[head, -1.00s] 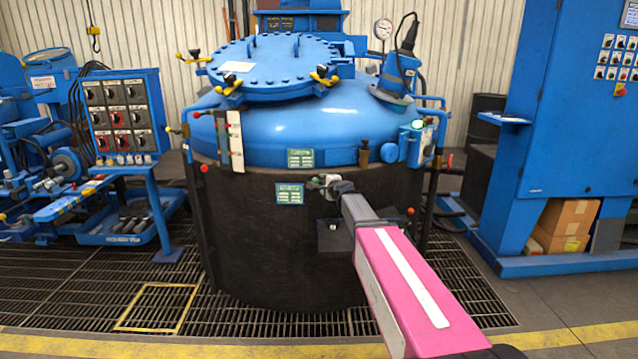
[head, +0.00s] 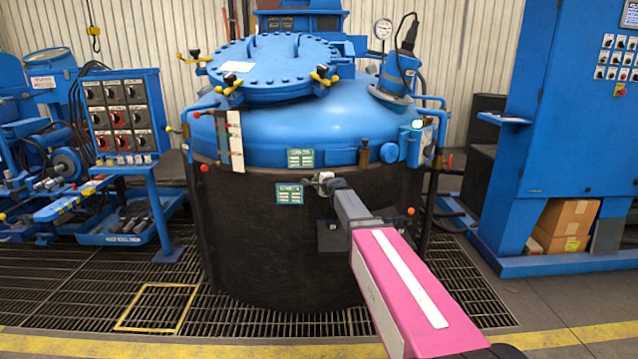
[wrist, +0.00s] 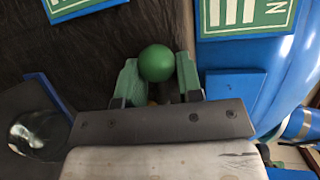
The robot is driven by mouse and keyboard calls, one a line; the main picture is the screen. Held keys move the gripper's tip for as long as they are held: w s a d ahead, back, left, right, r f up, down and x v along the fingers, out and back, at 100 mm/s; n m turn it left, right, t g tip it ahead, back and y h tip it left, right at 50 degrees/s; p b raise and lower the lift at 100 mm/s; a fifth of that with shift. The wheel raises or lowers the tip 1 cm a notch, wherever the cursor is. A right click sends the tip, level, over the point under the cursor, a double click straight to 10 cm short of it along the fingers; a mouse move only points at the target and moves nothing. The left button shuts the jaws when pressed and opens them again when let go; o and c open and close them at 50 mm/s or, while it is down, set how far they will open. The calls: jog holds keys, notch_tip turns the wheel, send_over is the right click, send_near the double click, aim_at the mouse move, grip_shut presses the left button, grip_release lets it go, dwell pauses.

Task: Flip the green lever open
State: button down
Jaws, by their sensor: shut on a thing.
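The green lever's round knob (wrist: 157,62) shows in the wrist view between the two green-padded fingers of my gripper (wrist: 158,80). The gripper is shut on the lever, with the ball standing a little past the fingertips. The rest of the lever is mostly hidden behind the fingers and the dark gripper body. In the head view my gripper (head: 327,183) is at the front of the dark furnace wall (head: 260,250), just right of a green label (head: 289,194). The lever is too small and covered to make out clearly there.
The blue furnace lid (head: 275,68) and dome rise above the gripper. A green sign (wrist: 245,16) and blue metal parts are close in the wrist view. A control panel (head: 118,115) stands left and a blue cabinet (head: 565,130) right. Grated floor is clear in front.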

jog(key=shift+s+n+g+y, duration=0.45)
jog(key=shift+n+y, duration=0.25)
jog(key=shift+y, duration=0.3)
jog(key=c, duration=0.8)
grip_release()
jog(key=v, duration=1)
jog(key=shift+s+d+r, duration=0.15)
jog(key=shift+s+d, duration=0.05)
jog(key=shift+s, duration=0.15)
jog(key=shift+o, duration=0.3)
